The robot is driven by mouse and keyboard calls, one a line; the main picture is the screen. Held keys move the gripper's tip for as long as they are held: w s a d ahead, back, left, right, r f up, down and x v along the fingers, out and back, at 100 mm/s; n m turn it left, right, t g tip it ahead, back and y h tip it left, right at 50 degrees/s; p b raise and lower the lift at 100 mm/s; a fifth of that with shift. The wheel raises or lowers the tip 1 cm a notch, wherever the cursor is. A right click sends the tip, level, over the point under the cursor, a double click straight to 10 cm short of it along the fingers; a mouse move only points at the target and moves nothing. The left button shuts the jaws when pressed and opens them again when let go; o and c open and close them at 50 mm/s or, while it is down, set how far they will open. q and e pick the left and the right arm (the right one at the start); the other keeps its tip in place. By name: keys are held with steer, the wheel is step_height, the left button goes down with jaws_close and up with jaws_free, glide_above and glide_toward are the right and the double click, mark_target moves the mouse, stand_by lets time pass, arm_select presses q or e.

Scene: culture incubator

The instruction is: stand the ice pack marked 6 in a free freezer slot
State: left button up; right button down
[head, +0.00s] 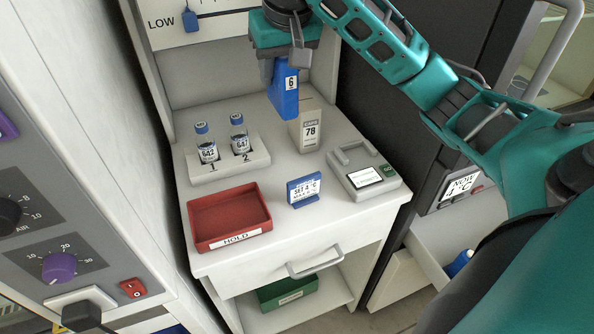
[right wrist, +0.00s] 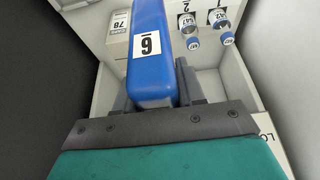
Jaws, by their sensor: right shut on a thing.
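The blue ice pack marked 6 (head: 284,92) hangs upright in the air above the back of the white counter. It also shows close up in the right wrist view (right wrist: 150,60), with its 6 label facing the camera. My right gripper (head: 284,58) is shut on the ice pack's upper end. In the right wrist view its fingers flank the pack. My left gripper is not in view. No free freezer slot can be made out. A dark cabinet with a display reading NOW 4 °C (head: 461,187) stands to the right.
The counter holds a rack with two vials (head: 228,163), a grey box marked 78 (head: 308,127), a red HOLD tray (head: 229,216), a blue sign (head: 304,190) and a grey device (head: 363,176). A green bin (head: 288,292) sits below. A panel with knobs (head: 59,267) is at left.

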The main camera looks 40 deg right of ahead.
steer(key=shift+w+d+r, duration=0.1)
steer(key=shift+d+r, duration=0.2)
steer(key=shift+d+f, duration=0.1)
steer(key=shift+f, duration=0.05)
step_height(320, 180, down, 20)
steer(key=shift+r, duration=0.25)
steer(key=c, duration=1.1)
jaws_free()
steer(key=shift+f, duration=0.2)
steer(key=shift+c, duration=0.2)
steer(key=o, duration=0.5)
steer(key=shift+c, duration=0.2)
steer(key=shift+r, duration=0.1)
